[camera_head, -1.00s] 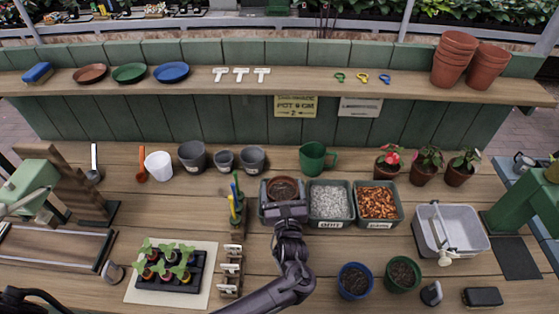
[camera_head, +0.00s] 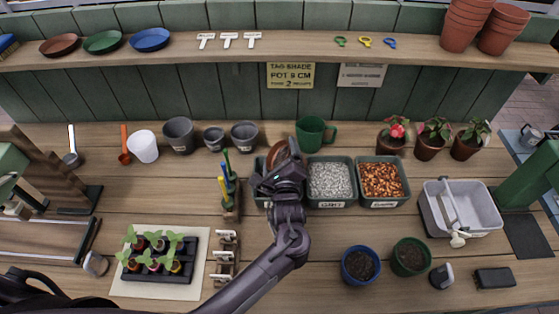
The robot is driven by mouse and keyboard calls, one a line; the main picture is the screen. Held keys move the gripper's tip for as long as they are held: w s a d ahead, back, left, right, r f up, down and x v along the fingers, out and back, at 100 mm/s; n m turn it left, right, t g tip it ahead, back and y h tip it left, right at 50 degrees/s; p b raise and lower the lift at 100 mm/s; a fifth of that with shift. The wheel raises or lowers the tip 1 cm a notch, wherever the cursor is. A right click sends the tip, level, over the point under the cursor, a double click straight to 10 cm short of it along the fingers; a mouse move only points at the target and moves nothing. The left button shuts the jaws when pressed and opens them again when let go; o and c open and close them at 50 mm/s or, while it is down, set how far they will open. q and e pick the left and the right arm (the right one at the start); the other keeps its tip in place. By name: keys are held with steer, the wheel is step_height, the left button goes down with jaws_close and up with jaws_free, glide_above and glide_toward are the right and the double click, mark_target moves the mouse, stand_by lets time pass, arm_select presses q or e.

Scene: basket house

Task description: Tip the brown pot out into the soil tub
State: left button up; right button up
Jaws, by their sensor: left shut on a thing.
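My left gripper (camera_head: 280,172) is shut on the brown pot (camera_head: 284,152). The pot is tipped well over on its side above the leftmost tub in the row of three. That soil tub (camera_head: 260,164) is grey-green and mostly hidden behind my gripper and the pot; only parts of its rim and front show. I cannot see the tub's contents or whether soil is falling from the pot. My right gripper is not in view.
A tub of white pebbles (camera_head: 331,181) and a tub of bark chips (camera_head: 382,180) stand to the right. A green mug (camera_head: 312,135) is close behind. A narrow holder with coloured tools (camera_head: 229,200) stands to the left. Blue (camera_head: 360,264) and green (camera_head: 409,257) pots stand in front.

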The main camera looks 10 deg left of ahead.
arm_select(q)
steer(key=shift+d+f+n+b, duration=0.1)
steer(key=shift+f+n+b, duration=0.5)
steer(key=shift+b, duration=0.5)
steer(key=n+b, duration=0.1)
steer(key=b, duration=0.2)
steer(key=shift+f+n+h, duration=0.3)
steer(key=shift+f+h, duration=0.1)
steer(key=shift+r+n, duration=0.3)
steer(key=shift+d+r+n+p, duration=0.1)
steer(key=shift+r+n+p, duration=0.1)
steer(key=shift+n+p, duration=0.35)
steer(key=n, duration=0.2)
steer(key=shift+r+n+h+p, duration=0.15)
steer(key=shift+n+h+p, duration=0.15)
steer(key=shift+n+h, duration=0.1)
steer(key=n+h, duration=0.1)
steer(key=n, duration=0.3)
steer(key=shift+r, duration=0.1)
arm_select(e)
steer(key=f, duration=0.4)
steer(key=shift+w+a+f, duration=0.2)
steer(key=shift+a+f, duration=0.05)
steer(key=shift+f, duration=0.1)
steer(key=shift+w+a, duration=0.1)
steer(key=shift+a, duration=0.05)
